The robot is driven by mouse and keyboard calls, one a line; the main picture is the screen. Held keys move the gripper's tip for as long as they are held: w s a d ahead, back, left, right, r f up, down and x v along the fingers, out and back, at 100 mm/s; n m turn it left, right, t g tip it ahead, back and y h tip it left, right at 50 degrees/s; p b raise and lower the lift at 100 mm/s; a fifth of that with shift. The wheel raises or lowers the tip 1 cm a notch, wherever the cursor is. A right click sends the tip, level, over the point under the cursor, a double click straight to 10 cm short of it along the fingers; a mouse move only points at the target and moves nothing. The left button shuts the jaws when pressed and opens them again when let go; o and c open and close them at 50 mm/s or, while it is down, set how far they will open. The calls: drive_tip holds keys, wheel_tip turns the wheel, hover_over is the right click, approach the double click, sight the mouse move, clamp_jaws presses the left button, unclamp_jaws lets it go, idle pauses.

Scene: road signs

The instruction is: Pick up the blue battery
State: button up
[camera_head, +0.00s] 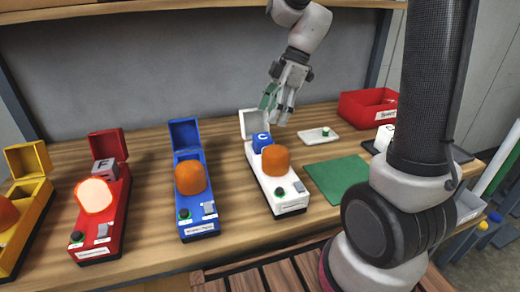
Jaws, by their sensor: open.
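The blue battery (261,141) is a small blue block marked with a white letter like "C". It sits in the rear part of the white device (282,206), behind its orange dome and in front of its raised white lid (252,122). My gripper (274,112) hangs from above, pointing down, just above and to the right of the blue battery in the picture. It is open, with nothing seen between its fingers. The fingers overlap the lid's right side in this view. I cannot tell the exact gap to the battery.
A blue device (195,207) stands left of the white one, then a red device (103,222) holding a grey block marked "F" (104,170), and a yellow device (30,205). A green mat (337,177), white plate (318,134) and red bin (365,110) lie to the right.

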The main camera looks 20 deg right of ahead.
sight(264, 137)
drive_tip(key=shift+n, duration=0.3)
drive_tip(key=x, duration=0.8)
drive_tip(key=shift+s+d, duration=0.2)
drive_tip(key=c, duration=1.4)
wheel_tip(264, 137, up, 10)
drive_tip(key=shift+r, duration=0.1)
drive_tip(key=shift+c, duration=0.2)
